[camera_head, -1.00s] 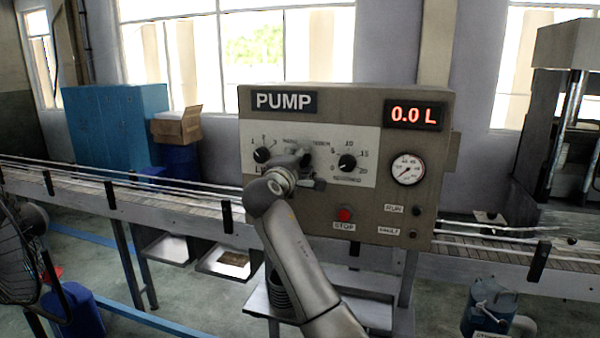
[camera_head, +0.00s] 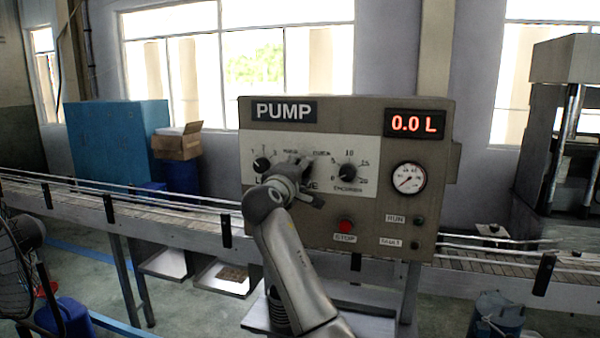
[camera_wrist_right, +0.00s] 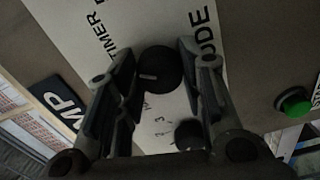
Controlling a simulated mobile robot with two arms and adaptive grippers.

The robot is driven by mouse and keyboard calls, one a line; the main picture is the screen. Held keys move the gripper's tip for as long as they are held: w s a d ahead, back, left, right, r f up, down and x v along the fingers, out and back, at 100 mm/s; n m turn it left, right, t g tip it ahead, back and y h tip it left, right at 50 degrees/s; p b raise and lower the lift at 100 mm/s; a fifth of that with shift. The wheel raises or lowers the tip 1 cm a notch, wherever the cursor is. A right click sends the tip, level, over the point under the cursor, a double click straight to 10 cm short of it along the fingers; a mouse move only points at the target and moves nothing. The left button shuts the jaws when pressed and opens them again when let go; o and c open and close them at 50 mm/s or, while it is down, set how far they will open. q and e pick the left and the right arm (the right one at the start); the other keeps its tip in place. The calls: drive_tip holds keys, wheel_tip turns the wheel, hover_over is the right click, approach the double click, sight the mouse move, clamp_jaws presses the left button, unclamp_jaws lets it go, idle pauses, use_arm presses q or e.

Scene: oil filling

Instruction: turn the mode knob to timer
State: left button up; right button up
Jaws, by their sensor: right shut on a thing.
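The beige pump panel (camera_head: 300,222) carries a row of three black knobs. A short white mark on the knob points left in that view. The printed word TIMER (camera_wrist_right: 112,40) is up and left of the knob, and MODE is partly covered. My left gripper is in neither view.
The left knob (camera_head: 262,164) and right knob (camera_head: 348,172) flank the mode knob. A red stop button (camera_head: 346,226) is below, a gauge (camera_head: 408,177) and a 0.0 L display (camera_head: 414,123) to the right. A conveyor (camera_head: 170,222) runs behind.

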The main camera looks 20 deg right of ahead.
drive_tip(key=o, duration=1)
drive_tip(key=shift+o, duration=0.2)
drive_tip(key=v, duration=1.2)
